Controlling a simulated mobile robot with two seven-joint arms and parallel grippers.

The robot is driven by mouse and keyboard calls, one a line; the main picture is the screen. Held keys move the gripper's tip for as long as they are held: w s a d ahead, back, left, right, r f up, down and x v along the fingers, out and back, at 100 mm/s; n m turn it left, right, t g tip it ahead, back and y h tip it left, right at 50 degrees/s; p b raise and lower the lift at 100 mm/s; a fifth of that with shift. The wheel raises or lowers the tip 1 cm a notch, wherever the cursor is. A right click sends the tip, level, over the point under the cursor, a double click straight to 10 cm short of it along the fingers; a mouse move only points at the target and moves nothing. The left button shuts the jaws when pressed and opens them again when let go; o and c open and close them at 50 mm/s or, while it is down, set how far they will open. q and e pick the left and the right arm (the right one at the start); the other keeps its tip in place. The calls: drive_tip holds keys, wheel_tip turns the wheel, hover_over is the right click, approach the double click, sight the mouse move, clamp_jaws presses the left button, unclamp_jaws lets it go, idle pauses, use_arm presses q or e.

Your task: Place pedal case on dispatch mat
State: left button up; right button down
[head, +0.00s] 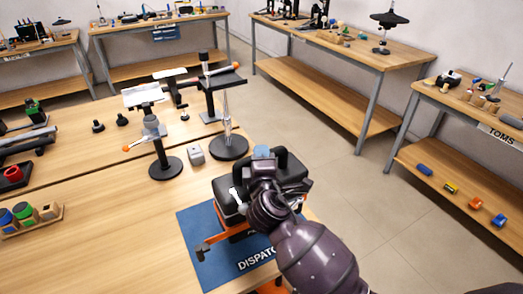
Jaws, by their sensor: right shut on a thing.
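The pedal case (224,197) looks like a black box with a dark handle, over the upper part of the dispatch mat. The blue dispatch mat (192,232) with white lettering lies near the front edge of the bench. My right gripper (264,160) is shut on the case at its handle, and my arm hides the case's right and near side. I cannot tell whether the case touches the mat. My left gripper is not in view.
A round-based stand (229,148), another stand (165,168) and a small grey block (196,155) stand behind. A colourful rack (32,220) is at left. Bench left of the mat is clear.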

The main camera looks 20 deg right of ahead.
drive_tip(key=shift+f+b, duration=0.35)
drive_tip(key=shift+f, duration=1.6)
drive_tip(key=shift+f, duration=0.15)
drive_tip(key=c, duration=0.9)
unclamp_jaws()
drive_tip(key=shift+f, duration=0.1)
